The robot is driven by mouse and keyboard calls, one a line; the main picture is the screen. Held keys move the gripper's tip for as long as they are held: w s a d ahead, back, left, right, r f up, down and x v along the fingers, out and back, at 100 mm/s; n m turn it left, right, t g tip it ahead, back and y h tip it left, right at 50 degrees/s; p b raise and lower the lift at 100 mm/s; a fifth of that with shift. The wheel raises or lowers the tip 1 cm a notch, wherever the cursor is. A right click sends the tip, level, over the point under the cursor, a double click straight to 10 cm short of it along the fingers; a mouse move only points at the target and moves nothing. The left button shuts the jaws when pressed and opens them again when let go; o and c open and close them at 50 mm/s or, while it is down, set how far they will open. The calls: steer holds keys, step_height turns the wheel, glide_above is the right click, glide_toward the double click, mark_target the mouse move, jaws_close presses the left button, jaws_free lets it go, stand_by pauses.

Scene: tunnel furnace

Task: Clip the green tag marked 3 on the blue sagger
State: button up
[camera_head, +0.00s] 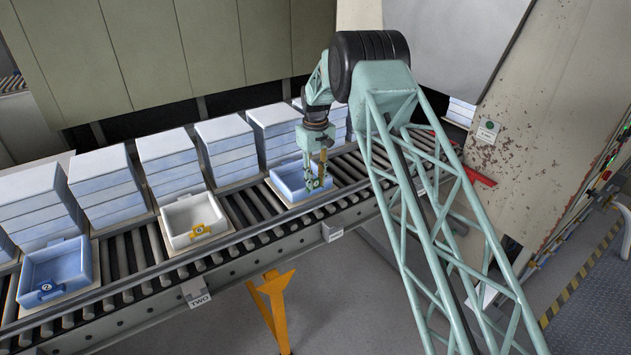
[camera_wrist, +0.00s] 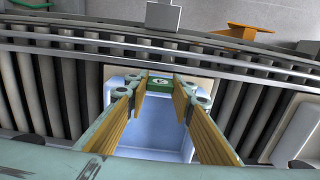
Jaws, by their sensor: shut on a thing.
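The blue sagger (camera_head: 285,188) is an open square tray on the roller conveyor, below my gripper (camera_head: 317,184). It also shows in the wrist view (camera_wrist: 152,135), under the fingers. The green tag (camera_wrist: 160,83) lies between the two fingertips in the wrist view, at the sagger's front rim. Its mark is small and appears turned, so I cannot read it surely. My gripper (camera_wrist: 161,88) is shut on this tag with its yellow-padded fingers. I cannot tell whether the tag is seated on the rim or just held at it. In the head view the fingers mostly hide the tag.
A white sagger (camera_head: 178,213) with a yellow tag (camera_head: 198,231) and another blue sagger (camera_head: 73,262) with a blue tag (camera_head: 46,289) stand to the left. Stacks of saggers (camera_head: 168,160) line the back. A conveyor rail (camera_head: 240,236) and a red bar (camera_head: 478,176) are near.

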steer(key=shift+f, duration=0.2)
steer(key=o, duration=0.8)
steer(key=shift+r, duration=0.1)
steer(key=shift+r, duration=5.9)
